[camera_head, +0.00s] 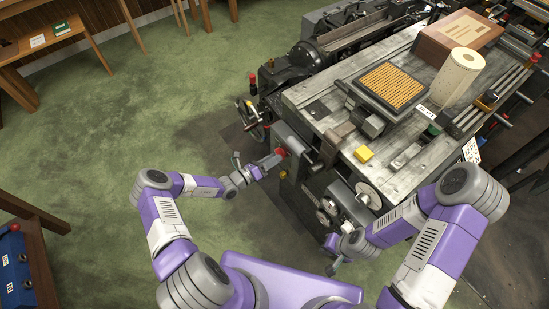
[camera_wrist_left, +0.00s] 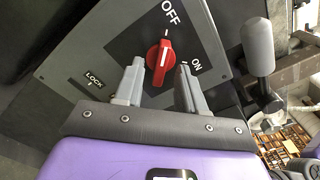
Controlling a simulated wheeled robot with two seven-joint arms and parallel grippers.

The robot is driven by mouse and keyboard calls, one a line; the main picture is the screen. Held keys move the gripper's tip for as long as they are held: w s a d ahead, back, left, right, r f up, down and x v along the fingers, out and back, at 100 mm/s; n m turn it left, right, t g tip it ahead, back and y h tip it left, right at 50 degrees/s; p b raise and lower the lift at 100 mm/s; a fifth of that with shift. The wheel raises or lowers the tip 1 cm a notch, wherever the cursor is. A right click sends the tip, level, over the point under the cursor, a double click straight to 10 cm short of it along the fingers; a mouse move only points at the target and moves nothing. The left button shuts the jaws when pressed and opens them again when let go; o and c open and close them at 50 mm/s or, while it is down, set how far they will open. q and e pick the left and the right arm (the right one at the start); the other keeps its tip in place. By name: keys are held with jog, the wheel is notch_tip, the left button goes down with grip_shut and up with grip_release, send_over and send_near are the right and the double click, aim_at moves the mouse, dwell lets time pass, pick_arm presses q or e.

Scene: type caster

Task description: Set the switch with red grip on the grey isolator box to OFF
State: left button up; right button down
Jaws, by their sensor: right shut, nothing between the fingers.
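In the head view the grip (camera_head: 281,152) shows as a small red spot at the machine's side. My left gripper (camera_wrist_left: 158,88) is open, one finger on each side of the grip's lower end, with gaps visible. My right gripper (camera_head: 333,268) is shut and empty, low beside the machine.
A lever with a grey handle (camera_wrist_left: 259,47) stands right of the box, near my left gripper. A handwheel (camera_head: 368,195) is near my right arm. Green floor at the left is open.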

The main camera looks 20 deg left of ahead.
pick_arm(q)
jog(key=v, duration=0.6)
jog(key=shift+s+a+p, duration=0.15)
jog(key=shift+s+p, duration=0.1)
jog(key=shift+p, duration=0.2)
jog(key=s+d+f+m+g+h, duration=0.2)
jog(key=s+d+f+m+g, duration=0.1)
jog(key=s+d+m+g, duration=0.95)
jog(key=s+a+r+m+g+y, duration=0.1)
jog(key=s+m+y, duration=0.7)
jog(key=m, duration=1.4)
jog(key=shift+s+a+r+y, duration=0.3)
jog(key=shift+s+r+y, duration=0.1)
jog(key=shift+s, duration=0.45)
